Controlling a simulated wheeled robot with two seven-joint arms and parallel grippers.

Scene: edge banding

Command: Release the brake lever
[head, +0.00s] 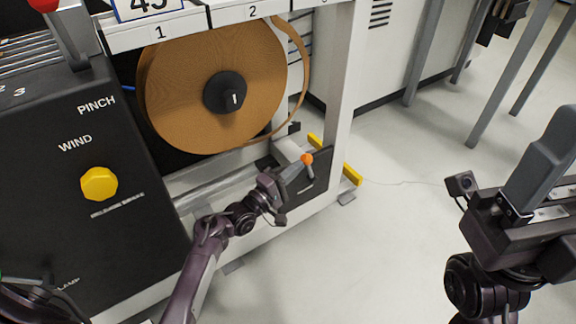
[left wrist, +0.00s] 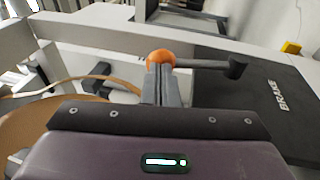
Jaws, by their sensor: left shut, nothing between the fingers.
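The brake lever (head: 310,172) has an orange ball knob and a short dark arm. It sits on a dark plate low on the machine's front. In the left wrist view the lever's arm (left wrist: 205,63) runs right from the orange knob (left wrist: 161,57) to a dark pivot on the plate marked BRAKE (left wrist: 280,97). My left gripper (head: 299,165) is shut and empty, with its fingertips right at the knob; I cannot tell if they touch. The fingers hide part of the knob in the left wrist view. My right gripper (head: 545,160) is far right, away from the lever; its finger gap is unclear.
A large brown banding roll (head: 190,100) hangs above the lever. A black panel (head: 110,190) with a yellow knob (head: 99,184) stands at left. A white post (head: 345,80) and yellow pieces (head: 352,174) are near the lever.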

